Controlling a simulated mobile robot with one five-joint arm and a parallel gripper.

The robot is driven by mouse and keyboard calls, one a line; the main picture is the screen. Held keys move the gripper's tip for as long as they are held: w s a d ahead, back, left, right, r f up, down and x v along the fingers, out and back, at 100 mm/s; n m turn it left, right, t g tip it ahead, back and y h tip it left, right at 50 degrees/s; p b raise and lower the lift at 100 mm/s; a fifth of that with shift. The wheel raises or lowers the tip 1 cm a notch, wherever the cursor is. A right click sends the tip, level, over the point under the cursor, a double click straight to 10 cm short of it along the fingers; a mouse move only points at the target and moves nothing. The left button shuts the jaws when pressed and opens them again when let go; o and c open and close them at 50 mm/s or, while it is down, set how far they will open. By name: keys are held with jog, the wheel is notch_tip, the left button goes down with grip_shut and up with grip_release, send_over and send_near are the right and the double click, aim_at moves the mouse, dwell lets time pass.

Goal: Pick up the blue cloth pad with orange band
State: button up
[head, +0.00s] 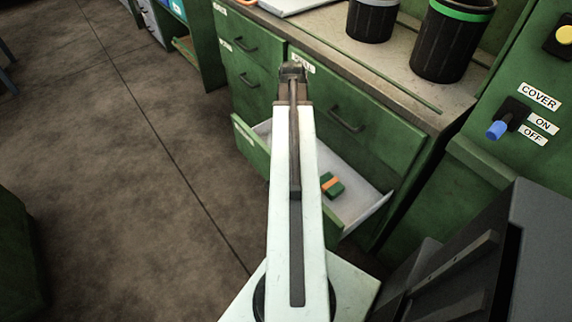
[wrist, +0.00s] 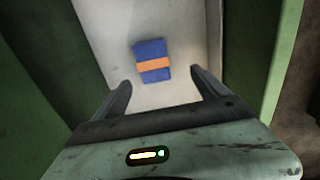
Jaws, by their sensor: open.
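The blue cloth pad (wrist: 149,48) with an orange band across its middle lies flat on a pale surface between green panels in the wrist view. My gripper (wrist: 160,84) is open and empty in the wrist view. Its two fingers stand apart, with the pad beyond the tips and roughly between their lines, apart from both. In the head view my gripper (head: 292,72) is at the far end of my arm, near the cabinet front. The blue pad does not show in the head view; my arm covers part of the open drawer (head: 366,213).
A green pad with an orange band (head: 333,186) lies in the open drawer, right of my arm. Two dark bins (head: 452,42) stand on the counter (head: 405,72). A green panel with a blue switch (head: 497,129) is at right. The brown floor (head: 130,180) at left is clear.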

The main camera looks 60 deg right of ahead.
jog(key=shift+s+d+f+b, duration=0.2)
jog(key=shift+s+d+f, duration=0.1)
jog(key=shift+f, duration=0.3)
jog(key=shift+s+d+f+b, duration=0.15)
jog(key=shift+d+f, duration=0.15)
jog(key=shift+f, duration=0.25)
jog(key=shift+s+d, duration=0.1)
jog(key=shift+d, duration=0.05)
notch_tip(320, 180, down, 8)
jog(key=b, duration=0.8)
jog(key=shift+r, duration=0.25)
jog(key=c, duration=1.5)
